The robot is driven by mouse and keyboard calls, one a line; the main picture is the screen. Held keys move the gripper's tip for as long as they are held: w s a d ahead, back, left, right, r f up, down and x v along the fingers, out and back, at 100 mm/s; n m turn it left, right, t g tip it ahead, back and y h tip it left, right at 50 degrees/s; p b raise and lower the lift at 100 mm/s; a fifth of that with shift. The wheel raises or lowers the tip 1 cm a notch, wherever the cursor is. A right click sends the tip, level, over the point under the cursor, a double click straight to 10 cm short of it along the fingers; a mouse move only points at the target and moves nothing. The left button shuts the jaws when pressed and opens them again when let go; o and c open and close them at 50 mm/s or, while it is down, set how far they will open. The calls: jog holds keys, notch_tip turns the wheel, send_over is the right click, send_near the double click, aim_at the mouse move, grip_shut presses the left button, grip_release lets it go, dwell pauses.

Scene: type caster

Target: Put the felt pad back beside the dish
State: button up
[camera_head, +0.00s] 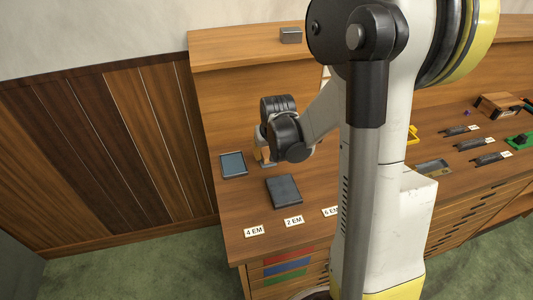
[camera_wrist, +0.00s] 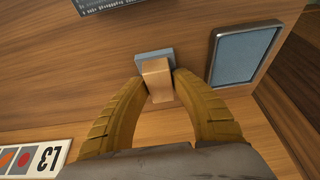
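The felt pad (camera_wrist: 154,55) is a small blue-grey pad with a tan wooden grip block (camera_wrist: 157,82). It is at the bench top, and its contact with the wood is hard to judge. My gripper (camera_wrist: 160,84) has its two yellow ribbed fingers close against both sides of the grip block and appears shut on it. In the head view my gripper (camera_head: 265,157) points down at the bench, and the pad is mostly hidden. The dish (camera_wrist: 243,57) is shallow, dark-rimmed and blue-grey inside. It lies just right of the pad in the wrist view and left of my gripper in the head view (camera_head: 233,164).
A dark slab with raised lettering (camera_head: 284,191) lies in front of my gripper. Cards such as "4 EM" (camera_head: 254,231) line the front edge. A grey block (camera_head: 291,35) sits on the back ledge.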

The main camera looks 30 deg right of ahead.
jog(key=shift+o, duration=0.7)
jog(key=shift+r, duration=0.1)
jog(key=shift+r+p, duration=0.25)
jog(key=shift+p, duration=0.05)
jog(key=p+v, duration=0.4)
jog(key=v, duration=0.8)
jog(key=s+a+r+n+t, duration=0.1)
jog(key=s+a+r, duration=0.3)
jog(key=s+a, duration=0.2)
jog(key=s+a+r+n+t+y, duration=0.1)
jog(key=s+a+r+n, duration=0.1)
jog(key=s+a+r, duration=0.2)
jog(key=s+a, duration=0.3)
jog(key=a, duration=0.1)
jog(key=shift+s+r+t, duration=0.15)
jog(key=shift+t, duration=0.25)
jog(key=shift+a, duration=0.1)
